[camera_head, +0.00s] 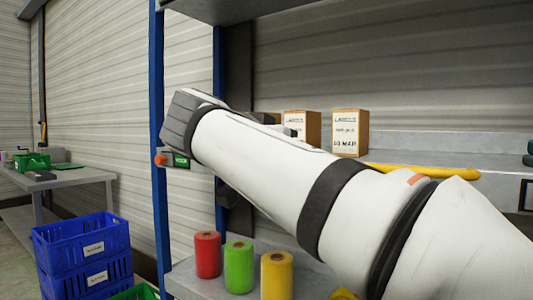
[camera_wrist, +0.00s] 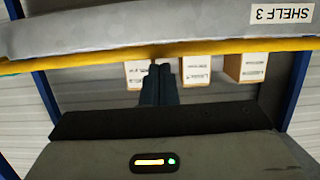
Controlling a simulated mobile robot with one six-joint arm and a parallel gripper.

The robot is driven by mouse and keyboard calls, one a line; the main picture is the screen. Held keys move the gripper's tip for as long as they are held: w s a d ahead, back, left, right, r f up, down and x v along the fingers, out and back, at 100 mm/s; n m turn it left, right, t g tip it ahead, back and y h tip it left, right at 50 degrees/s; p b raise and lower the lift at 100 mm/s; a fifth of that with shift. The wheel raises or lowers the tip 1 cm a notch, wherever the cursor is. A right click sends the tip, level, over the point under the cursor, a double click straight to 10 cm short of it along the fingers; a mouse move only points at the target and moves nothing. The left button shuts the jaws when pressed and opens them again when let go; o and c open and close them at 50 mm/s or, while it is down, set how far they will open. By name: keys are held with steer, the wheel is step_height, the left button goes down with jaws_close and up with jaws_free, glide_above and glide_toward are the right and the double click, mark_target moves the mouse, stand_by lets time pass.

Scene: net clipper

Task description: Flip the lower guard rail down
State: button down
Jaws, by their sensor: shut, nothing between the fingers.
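A yellow guard rail (camera_wrist: 90,60) runs across the wrist view along the edge of a grey shelf board. A yellow rail (camera_head: 425,171) also shows in the head view along the middle shelf's front, partly hidden by my arm. Only this one yellow rail is visible there. My gripper (camera_wrist: 160,68) is shut and empty. Its dark fingertips appear just below the rail in the wrist view; I cannot tell whether they touch it. In the head view the fingers are hidden behind my arm.
Label boxes (camera_head: 350,132) stand on the middle shelf. Red, green and yellow rolls (camera_head: 239,266) stand on the lower shelf. A blue post (camera_head: 157,130) is close to my wrist. Blue crates (camera_head: 80,243) and a side table (camera_head: 65,180) are at left.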

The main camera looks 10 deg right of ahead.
steer(key=s+a+f+p, duration=0.1)
steer(key=s+a+f, duration=0.1)
steer(key=s+a, duration=0.4)
steer(key=shift+s+a+f, duration=0.3)
steer(key=shift+a+f, duration=0.1)
steer(key=s+d+f+n+g+y+p, duration=0.2)
steer(key=d+f+n+g+y+p, duration=0.35)
steer(key=p, duration=1.25)
steer(key=s+n+g+y+p, duration=0.2)
steer(key=s+n+y+p, duration=0.2)
steer(key=p, duration=1.2)
steer(key=s+y, duration=0.2)
steer(key=s, duration=0.1)
steer(key=shift+s, duration=0.4)
